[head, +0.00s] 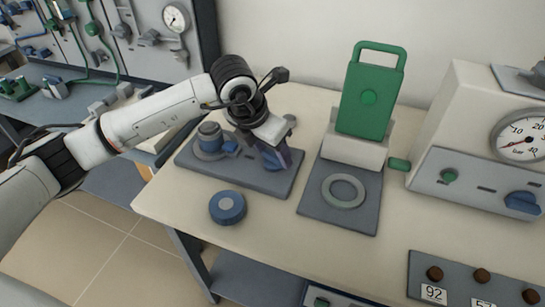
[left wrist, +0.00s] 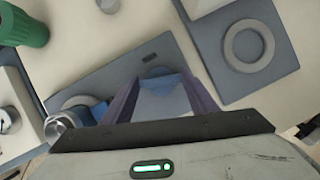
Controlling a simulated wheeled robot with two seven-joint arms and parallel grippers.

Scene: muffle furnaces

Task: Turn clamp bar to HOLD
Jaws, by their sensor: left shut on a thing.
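My left gripper (head: 276,158) reaches down over the right half of a dark grey base plate (head: 245,182) on the bench. In the left wrist view its two purple-grey fingers (left wrist: 160,80) are shut on a blue part, which I take to be the clamp bar (left wrist: 165,100). The fingers and the hand hide most of that part in the head view. A grey and blue round fitting (head: 210,138) stands on the left half of the same plate. I cannot read any HOLD mark.
A loose blue knob-like disc (head: 227,208) lies in front of the plate. To the right, a grey plate (head: 312,205) carries a ring (head: 343,191) and a green handled panel (head: 369,98). A gauge box (head: 470,150) stands farther right.

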